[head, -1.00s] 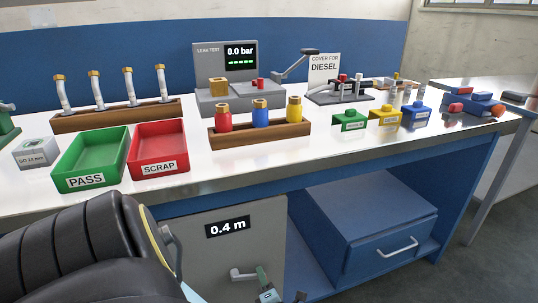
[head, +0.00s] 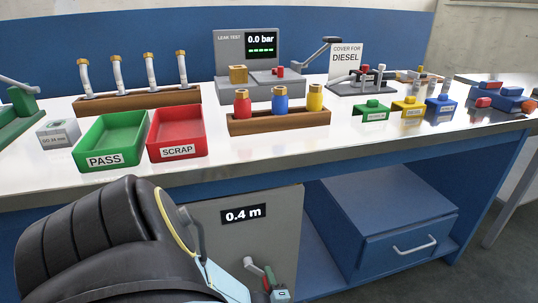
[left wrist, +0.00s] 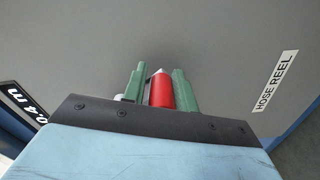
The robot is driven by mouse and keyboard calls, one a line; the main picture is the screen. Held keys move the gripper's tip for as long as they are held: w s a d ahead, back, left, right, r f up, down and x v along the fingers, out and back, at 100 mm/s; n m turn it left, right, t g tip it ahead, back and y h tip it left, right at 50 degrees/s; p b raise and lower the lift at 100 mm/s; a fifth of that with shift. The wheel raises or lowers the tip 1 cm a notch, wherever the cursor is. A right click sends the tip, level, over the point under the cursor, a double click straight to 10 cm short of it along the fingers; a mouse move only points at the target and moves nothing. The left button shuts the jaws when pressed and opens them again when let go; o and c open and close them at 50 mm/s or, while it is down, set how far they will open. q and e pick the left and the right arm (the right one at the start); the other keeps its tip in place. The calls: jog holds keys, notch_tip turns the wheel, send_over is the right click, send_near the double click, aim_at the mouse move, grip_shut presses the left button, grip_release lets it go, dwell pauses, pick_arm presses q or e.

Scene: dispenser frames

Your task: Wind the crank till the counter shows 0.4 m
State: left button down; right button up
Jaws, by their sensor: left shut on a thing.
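The grey panel (head: 282,220) under the bench carries a black counter (head: 243,214) that reads 0.4 m. The counter also shows at the left edge of the left wrist view (left wrist: 24,107), tilted. Below it is the crank (head: 254,267), a light grey arm with a red handle. My left gripper (head: 273,284) is at the crank, low in the head view. In the left wrist view its green fingers (left wrist: 158,88) stand on both sides of the red handle (left wrist: 160,91), shut on it. My right gripper is in neither view.
A HOSE REEL label (left wrist: 275,82) is on the panel. A blue drawer unit (head: 385,215) stands right of it. On the bench above are a green PASS tray (head: 106,160), a red SCRAP tray (head: 178,153), and a wooden rack (head: 280,122) with coloured bottles.

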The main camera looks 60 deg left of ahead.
pick_arm(q)
jog(key=shift+s+f, duration=0.2)
jog(key=shift+s, duration=0.15)
jog(key=c, duration=1.4)
grip_release()
jog(key=shift+c, duration=0.2)
jog(key=shift+o, duration=1)
jog(key=shift+w+r, duration=0.1)
jog(key=p+v, duration=0.1)
jog(key=v, duration=1.2)
jog(key=shift+d, duration=0.2)
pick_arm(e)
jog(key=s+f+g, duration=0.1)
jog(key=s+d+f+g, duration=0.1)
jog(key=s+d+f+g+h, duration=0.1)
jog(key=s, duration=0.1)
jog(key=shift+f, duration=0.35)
pick_arm(q)
jog(key=shift+r, duration=0.15)
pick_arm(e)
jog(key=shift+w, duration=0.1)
